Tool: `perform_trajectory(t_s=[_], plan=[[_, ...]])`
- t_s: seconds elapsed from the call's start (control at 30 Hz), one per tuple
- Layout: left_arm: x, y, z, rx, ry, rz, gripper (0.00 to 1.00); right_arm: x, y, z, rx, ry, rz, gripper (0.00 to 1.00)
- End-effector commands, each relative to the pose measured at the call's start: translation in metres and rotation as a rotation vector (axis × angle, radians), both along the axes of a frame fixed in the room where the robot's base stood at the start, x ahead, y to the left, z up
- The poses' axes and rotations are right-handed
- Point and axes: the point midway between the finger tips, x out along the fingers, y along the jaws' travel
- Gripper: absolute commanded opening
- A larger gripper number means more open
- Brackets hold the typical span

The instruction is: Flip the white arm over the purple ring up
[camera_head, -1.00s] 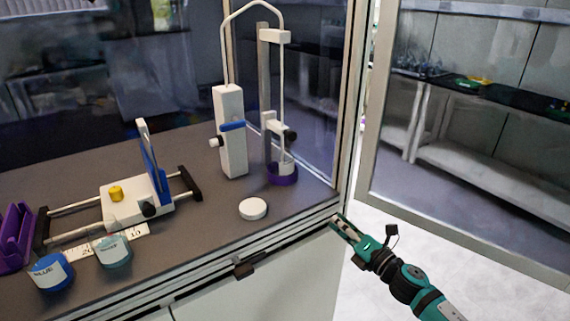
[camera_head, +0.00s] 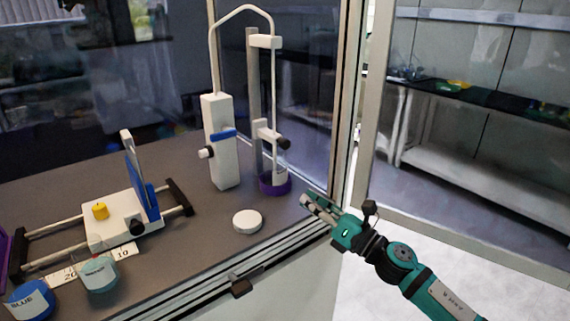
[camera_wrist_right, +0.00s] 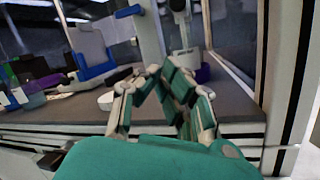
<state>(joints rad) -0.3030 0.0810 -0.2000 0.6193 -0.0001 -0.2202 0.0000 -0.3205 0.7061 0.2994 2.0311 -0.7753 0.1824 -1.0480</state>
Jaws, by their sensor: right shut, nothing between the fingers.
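The purple ring (camera_head: 274,186) stands on the dark worktop at the foot of a grey upright, around the base of a clear vial. The white arm (camera_head: 266,131) juts from the upright just above the vial, with a black knob at its end. In the right wrist view the purple ring (camera_wrist_right: 203,74) is partly hidden behind the fingers. My right gripper (camera_head: 305,200) is shut and empty, over the worktop's front edge, right of and nearer than the ring, not touching it. It fills the middle of the right wrist view (camera_wrist_right: 160,75). My left gripper is not seen.
A white block with a blue lever (camera_head: 221,140) stands left of the upright. A white round lid (camera_head: 247,221) lies in front. A slide device (camera_head: 115,218) and labelled jars (camera_head: 99,273) are at left. The cabinet frame post (camera_head: 345,110) rises close to my right gripper.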

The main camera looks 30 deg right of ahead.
Motion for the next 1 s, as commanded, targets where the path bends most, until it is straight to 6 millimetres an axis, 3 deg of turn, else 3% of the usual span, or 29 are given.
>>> perform_trajectory(t_s=[0.47,0.7,1.0], plan=[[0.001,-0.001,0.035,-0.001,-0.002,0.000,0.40,0.089,0.025,0.026,0.000,-0.002,0.000,0.00],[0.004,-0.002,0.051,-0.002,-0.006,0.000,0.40,0.093,0.010,0.052,-0.002,0.000,0.000,0.00],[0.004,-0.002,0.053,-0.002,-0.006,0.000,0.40,0.094,0.007,0.055,0.000,0.000,0.001,0.00]])
